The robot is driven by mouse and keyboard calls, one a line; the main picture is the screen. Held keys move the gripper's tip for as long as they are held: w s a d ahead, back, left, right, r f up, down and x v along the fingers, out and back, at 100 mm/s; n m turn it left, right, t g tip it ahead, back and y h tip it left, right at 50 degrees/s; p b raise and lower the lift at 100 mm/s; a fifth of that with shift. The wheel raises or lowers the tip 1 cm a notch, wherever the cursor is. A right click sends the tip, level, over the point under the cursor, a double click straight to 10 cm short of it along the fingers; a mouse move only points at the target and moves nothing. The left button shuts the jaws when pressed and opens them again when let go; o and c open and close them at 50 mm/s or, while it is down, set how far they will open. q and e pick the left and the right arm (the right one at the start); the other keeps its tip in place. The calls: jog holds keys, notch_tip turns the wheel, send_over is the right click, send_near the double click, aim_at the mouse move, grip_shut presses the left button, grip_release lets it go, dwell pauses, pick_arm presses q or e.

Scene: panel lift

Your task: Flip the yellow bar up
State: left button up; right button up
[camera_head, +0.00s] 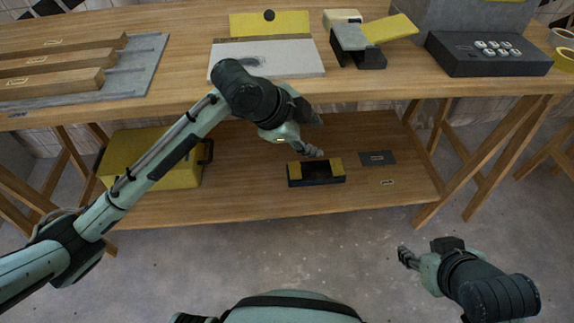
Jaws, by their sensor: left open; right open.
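A yellow bar (390,28) slants up to the right from a grey and black block (357,48) on the tabletop. I cannot tell which one the task means. My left gripper (306,147) is open and empty, in front of the table edge, below both in the picture. My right gripper (408,257) is open and empty over the floor at lower right, far from both.
Wooden bars on a grey tray (145,66) lie at left. A black button box (487,53) and yellow tape rolls (562,38) are at right. The lower shelf (245,195) holds a yellow case (140,155) and a black-and-yellow holder (316,174). The floor in front is clear.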

pick_arm(q)
jog(key=s+a+f+n+y, duration=0.1)
jog(key=a+f+n, duration=0.4)
jog(key=f, duration=0.3)
jog(key=shift+s+f+n, duration=0.15)
jog(key=shift+n, duration=0.15)
